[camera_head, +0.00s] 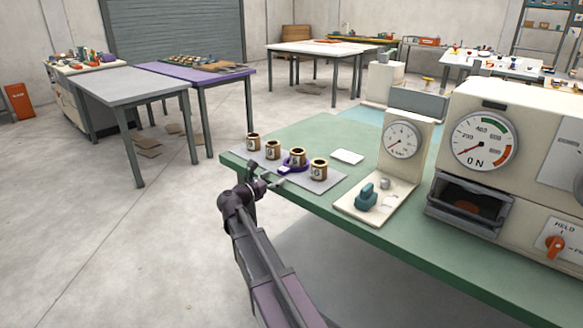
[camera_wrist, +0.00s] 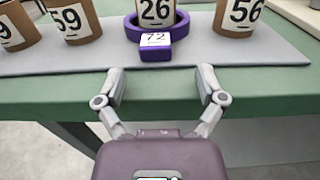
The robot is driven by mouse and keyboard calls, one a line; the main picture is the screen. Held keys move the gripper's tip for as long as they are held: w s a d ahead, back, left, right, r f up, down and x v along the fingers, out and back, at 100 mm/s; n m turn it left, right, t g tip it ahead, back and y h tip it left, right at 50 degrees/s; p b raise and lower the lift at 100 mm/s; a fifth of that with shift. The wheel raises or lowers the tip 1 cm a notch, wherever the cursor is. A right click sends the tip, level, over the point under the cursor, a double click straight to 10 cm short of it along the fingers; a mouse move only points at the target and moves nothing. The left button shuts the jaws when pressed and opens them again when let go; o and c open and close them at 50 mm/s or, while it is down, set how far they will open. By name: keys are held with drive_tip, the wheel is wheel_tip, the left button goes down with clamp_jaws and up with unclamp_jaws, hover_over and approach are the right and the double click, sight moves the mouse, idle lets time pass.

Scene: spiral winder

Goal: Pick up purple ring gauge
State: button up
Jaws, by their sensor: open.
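The purple ring gauge (camera_wrist: 133,28) lies on a grey mat, with a purple block labelled 72 at its front. It appears to encircle the base of a brown cylinder labelled 26 (camera_wrist: 155,12); its far side is hidden. In the head view the ring (camera_head: 285,166) shows low around the third cylinder from the left (camera_head: 298,155). My gripper (camera_wrist: 161,82) is open and empty. Its fingers point toward the 72 block, one to each side of it, apart from the ring. In the head view my gripper (camera_head: 270,178) is at the mat's near edge.
Brown cylinders labelled 59 (camera_wrist: 75,20) and 56 (camera_wrist: 238,14) stand beside the ring. The grey mat (camera_wrist: 60,58) lies on a green bench (camera_head: 325,128). A white tray (camera_head: 347,157) and a dial stand (camera_head: 402,150) are to the right.

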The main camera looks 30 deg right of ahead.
sight(280, 172)
drive_tip(key=shift+x, duration=1.85)
drive_tip(key=shift+w+a+r, duration=0.1)
drive_tip(key=shift+w+r, duration=0.05)
clamp_jaws()
